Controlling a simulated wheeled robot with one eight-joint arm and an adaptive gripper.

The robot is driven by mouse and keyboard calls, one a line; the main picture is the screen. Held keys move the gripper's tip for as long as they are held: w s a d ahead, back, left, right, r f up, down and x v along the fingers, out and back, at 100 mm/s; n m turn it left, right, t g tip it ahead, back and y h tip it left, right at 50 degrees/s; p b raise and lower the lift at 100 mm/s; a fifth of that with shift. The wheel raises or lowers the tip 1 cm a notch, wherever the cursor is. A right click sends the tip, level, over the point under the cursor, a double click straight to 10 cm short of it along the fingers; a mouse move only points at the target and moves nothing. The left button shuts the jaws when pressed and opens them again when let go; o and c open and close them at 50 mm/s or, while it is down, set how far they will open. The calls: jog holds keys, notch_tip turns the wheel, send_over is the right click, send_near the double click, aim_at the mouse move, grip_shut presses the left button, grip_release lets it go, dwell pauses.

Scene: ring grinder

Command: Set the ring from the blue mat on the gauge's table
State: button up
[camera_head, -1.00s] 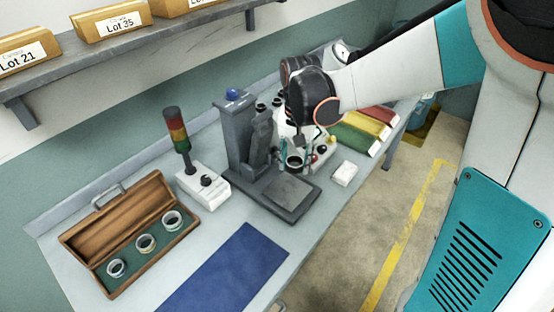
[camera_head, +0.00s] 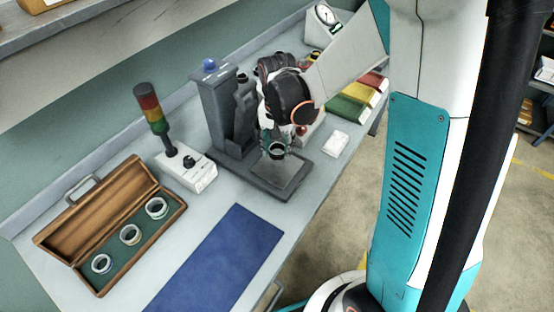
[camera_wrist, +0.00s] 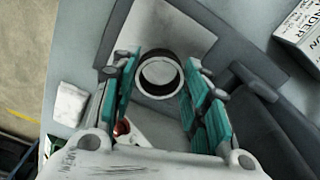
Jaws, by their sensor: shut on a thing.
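My gripper (camera_head: 275,143) is shut on a metal ring (camera_head: 278,152), which hangs below my wrist in the head view. In the wrist view the ring (camera_wrist: 160,75) sits between the two teal fingers of my gripper (camera_wrist: 157,66). The gauge (camera_head: 214,105) is a dark grey stand with an upright column and a blue knob on top. Its flat table (camera_head: 290,172) is under the ring, which also shows over it in the wrist view. I cannot tell whether the ring touches the table. The blue mat (camera_head: 222,262) is bare.
A wooden case (camera_head: 88,222) holding several rings stands open at the left. A signal lamp (camera_head: 150,110) on a white box stands left of the gauge. Coloured bins (camera_head: 350,107) stand behind.

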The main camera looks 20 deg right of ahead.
aim_at(277, 165)
jog(key=shift+f+b, duration=0.65)
jog(key=shift+f, duration=1.9)
jog(key=shift+f, duration=0.1)
jog(key=o, duration=1.1)
notch_tip(277, 165, up, 13)
jog(key=p, duration=0.3)
jog(key=shift+s+r+n+t, duration=1.25)
jog(key=shift+s+r, duration=0.7)
jog(key=shift+s, duration=0.55)
jog(key=shift+s+r+n+t, duration=1.2)
jog(key=shift+s+r, duration=0.75)
jog(key=shift+s, duration=0.6)
jog(key=shift+s+r+n+t, duration=1.2)
jog(key=shift+s+r, duration=0.75)
jog(key=shift+s, duration=0.55)
